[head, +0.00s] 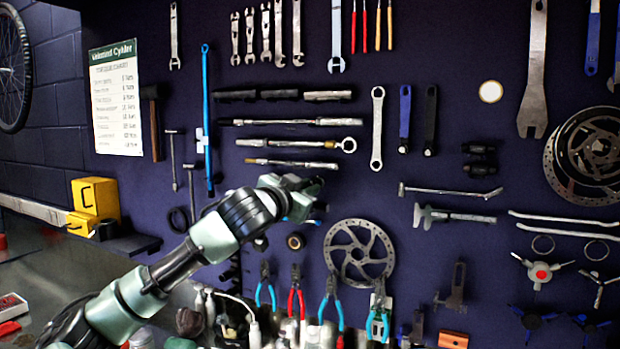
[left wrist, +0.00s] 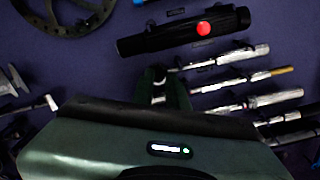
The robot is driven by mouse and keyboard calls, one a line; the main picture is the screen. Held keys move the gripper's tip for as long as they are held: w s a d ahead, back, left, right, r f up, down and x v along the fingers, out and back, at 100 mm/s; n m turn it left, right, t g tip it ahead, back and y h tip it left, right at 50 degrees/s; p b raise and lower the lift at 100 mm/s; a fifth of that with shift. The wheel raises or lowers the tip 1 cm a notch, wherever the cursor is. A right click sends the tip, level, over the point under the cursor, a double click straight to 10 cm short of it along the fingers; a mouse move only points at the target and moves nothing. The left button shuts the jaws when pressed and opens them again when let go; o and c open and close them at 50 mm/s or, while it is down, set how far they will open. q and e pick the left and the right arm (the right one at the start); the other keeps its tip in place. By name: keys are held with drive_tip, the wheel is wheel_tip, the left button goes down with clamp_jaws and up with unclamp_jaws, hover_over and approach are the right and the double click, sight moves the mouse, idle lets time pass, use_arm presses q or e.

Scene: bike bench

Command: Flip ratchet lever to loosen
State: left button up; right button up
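My left gripper (head: 303,188) comes in from the left in the head view and is close in front of the tool wall. In the left wrist view its dark green finger part (left wrist: 165,88) shows above my wrist housing; I cannot tell whether the fingers are apart. A thick black tool (left wrist: 185,33) with a red dot (left wrist: 203,28) hangs on the wall just beyond the finger part. It looks apart from the gripper. Which tool is the ratchet is unclear, and no lever shows clearly. My right gripper is not in view.
Long silver and black wrenches (head: 290,122) hang above my gripper. A brake rotor (head: 359,250) hangs right of it, and it shows in the left wrist view (left wrist: 65,14). Several pliers (head: 296,290) stand below. A yellow box (head: 96,198) sits on the left shelf.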

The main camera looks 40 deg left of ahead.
use_arm(q)
drive_tip(key=shift+w+a, duration=0.15)
drive_tip(key=shift+w, duration=0.45)
clamp_jaws()
